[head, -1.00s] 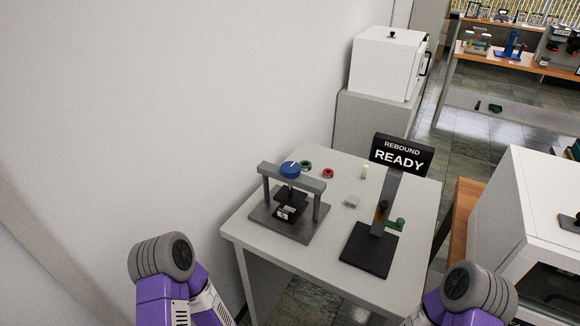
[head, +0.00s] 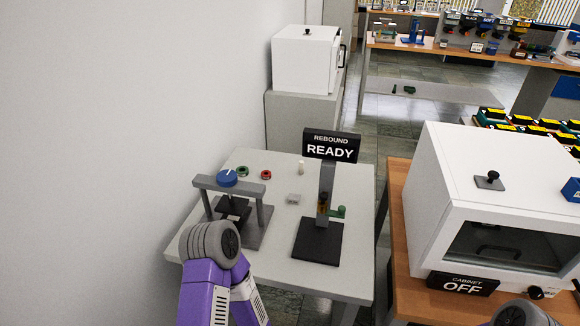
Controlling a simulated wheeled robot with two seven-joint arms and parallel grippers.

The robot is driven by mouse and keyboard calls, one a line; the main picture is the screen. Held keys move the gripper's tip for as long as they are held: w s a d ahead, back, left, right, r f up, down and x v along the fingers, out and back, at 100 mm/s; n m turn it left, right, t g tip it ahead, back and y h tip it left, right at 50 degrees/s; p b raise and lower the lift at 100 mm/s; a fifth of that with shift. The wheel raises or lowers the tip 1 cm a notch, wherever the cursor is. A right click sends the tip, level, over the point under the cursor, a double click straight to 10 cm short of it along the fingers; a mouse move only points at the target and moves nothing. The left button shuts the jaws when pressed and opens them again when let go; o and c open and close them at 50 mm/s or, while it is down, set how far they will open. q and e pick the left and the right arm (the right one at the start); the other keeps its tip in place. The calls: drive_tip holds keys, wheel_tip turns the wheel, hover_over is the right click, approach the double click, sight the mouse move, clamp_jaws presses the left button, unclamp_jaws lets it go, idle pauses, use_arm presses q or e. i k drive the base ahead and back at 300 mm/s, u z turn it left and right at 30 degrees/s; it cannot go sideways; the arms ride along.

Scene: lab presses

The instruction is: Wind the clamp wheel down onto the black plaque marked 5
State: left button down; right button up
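The clamp press stands at the near left of the grey table, with a grey crossbar frame (head: 247,193) on a dark base. Its blue clamp wheel (head: 227,178) with a pale mark sits on top of the crossbar. Below the crossbar a dark plate (head: 235,209) shows in part. My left arm covers the front of the press, so the black plaque marked 5 cannot be made out now. Neither gripper shows; only upper links of my left and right arms are in view.
A rebound tester (head: 324,205) reading READY stands right of the press. Small green (head: 242,171) and red (head: 266,175) rings, a pale peg (head: 301,168) and a grey block (head: 293,198) lie behind. A white cabinet (head: 490,195) marked OFF stands on the wooden bench at right.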

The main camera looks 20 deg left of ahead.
sight(226, 179)
drive_tip(key=z, duration=1.35)
drive_tip(key=k, duration=0.8)
drive_tip(key=u, duration=1.65)
drive_tip(key=i, duration=0.4)
drive_tip(key=z, duration=0.05)
